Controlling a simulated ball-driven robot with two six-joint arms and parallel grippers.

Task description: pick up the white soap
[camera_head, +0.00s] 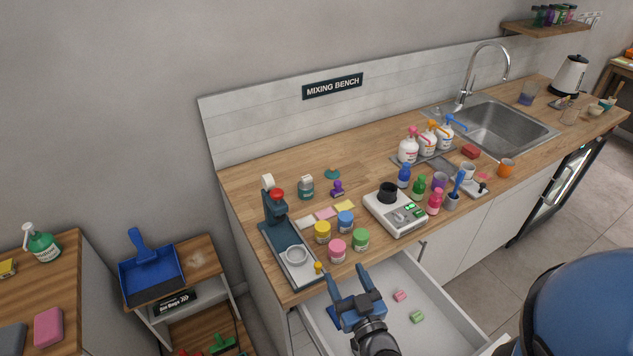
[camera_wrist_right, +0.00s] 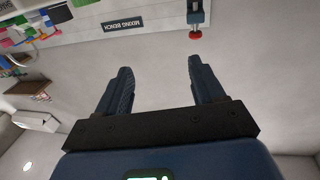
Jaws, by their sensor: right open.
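I cannot make out a white soap for certain in either view. My right gripper (camera_head: 349,279) is open and empty over the open white drawer (camera_head: 440,301), by the front edge of the bench. Its two fingers (camera_wrist_right: 160,68) stand apart with nothing between them in the right wrist view. A small pink piece (camera_head: 400,296) and a small green piece (camera_head: 417,317) lie in the drawer, right of the gripper. Part of the drawer is hidden behind my gripper and arm. My left gripper is not in view.
The wooden bench (camera_head: 240,184) holds a press (camera_head: 277,210), several coloured jars, a white scale (camera_head: 396,214), pump bottles (camera_head: 408,150) and a red block (camera_head: 470,151) near the sink (camera_head: 505,128). A blue dustpan (camera_head: 150,268) stands left.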

